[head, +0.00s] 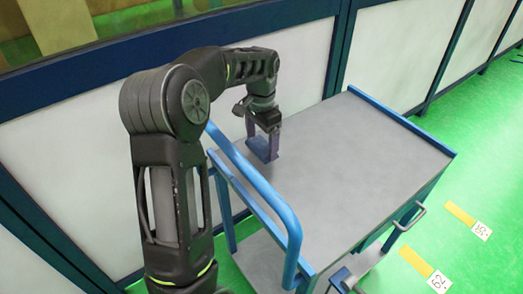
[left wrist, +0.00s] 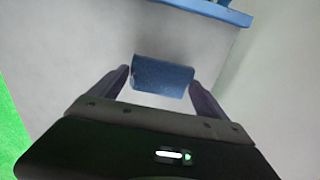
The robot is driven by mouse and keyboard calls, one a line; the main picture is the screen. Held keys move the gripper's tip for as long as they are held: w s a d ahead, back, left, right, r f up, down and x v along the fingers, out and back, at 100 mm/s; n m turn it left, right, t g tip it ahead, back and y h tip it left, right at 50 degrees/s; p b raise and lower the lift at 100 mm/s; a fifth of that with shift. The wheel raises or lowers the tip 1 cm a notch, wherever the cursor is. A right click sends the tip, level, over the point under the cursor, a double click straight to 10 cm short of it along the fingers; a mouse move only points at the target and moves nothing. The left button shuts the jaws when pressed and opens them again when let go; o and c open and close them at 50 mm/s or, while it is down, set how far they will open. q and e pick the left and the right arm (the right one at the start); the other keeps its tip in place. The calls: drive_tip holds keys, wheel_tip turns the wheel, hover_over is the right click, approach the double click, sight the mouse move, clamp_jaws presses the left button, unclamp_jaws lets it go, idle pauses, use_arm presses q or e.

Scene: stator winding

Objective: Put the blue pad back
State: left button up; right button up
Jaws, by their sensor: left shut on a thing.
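The blue pad (left wrist: 163,75) is a small dark blue block between the two fingers of my left gripper (left wrist: 162,82) in the left wrist view. My left gripper is shut on it. In the head view my left gripper (head: 264,130) points down over the left part of the cart's grey top, with the blue pad (head: 262,150) between its fingers. The pad is at or just above the cart top; I cannot tell whether it touches. My right gripper is in neither view.
The grey cart top (head: 345,165) is otherwise bare. A blue push handle (head: 262,190) rises at its near left side, close to my left arm. White wall panels (head: 300,65) stand behind the cart. Green floor (head: 480,190) with number markers lies to the right.

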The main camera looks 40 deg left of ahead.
sight(262, 145)
use_arm(q)
drive_tip(key=shift+f, duration=1.95)
drive_tip(key=shift+f, duration=0.2)
drive_tip(key=o, duration=1.1)
drive_tip(key=shift+r, duration=0.1)
wheel_tip(262, 145, up, 12)
drive_tip(key=shift+r, duration=0.15)
drive_tip(key=shift+d, duration=0.1)
